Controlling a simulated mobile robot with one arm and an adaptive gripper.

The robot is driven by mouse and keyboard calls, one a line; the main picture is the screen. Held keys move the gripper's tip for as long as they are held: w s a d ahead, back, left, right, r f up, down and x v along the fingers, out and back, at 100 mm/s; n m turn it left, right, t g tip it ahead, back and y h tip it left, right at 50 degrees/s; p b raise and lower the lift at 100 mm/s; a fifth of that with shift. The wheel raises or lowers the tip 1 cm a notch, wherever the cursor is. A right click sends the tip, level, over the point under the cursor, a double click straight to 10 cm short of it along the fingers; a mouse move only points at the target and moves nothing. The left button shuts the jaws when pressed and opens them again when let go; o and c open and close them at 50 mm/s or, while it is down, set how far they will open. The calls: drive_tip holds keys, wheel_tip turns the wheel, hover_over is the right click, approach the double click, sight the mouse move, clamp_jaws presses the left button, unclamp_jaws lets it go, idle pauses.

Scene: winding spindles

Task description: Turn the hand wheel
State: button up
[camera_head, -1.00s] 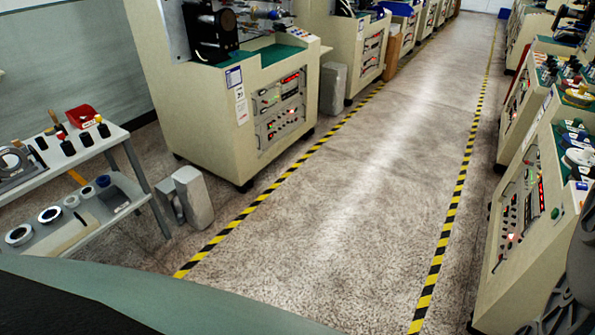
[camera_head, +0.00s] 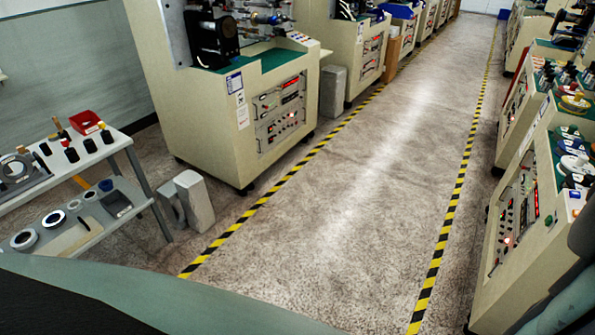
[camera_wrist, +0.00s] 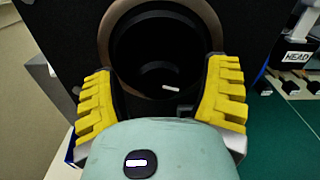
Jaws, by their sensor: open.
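In the wrist view my gripper (camera_wrist: 163,78) is open, with its yellow ridged fingers spread wide apart and nothing visibly held between them. Directly ahead is a round part with a brownish rim (camera_wrist: 107,40) and a dark hollow centre, set against a black panel. It looks like the hand wheel, but I cannot be sure. The fingers overlap its lower left and right sides in the picture; I cannot tell whether they touch it. Its lower part is hidden by the gripper body. The head view does not show the gripper.
A green work surface (camera_wrist: 284,135) lies right of the gripper, with a "HEAD" label (camera_wrist: 298,57) above it. In the head view, cream machines (camera_head: 215,125) line the left of a clear aisle (camera_head: 335,190), and another machine (camera_head: 520,235) stands close on the right. A cluttered shelf table (camera_head: 105,152) is at left.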

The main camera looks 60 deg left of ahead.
drive_tip(key=shift+d, duration=0.3)
drive_tip(key=shift+o, duration=0.3)
drive_tip(key=shift+a, duration=0.1)
drive_tip(key=c, duration=1.3)
drive_tip(key=shift+o, duration=0.2)
drive_tip(key=shift+w+f, duration=0.1)
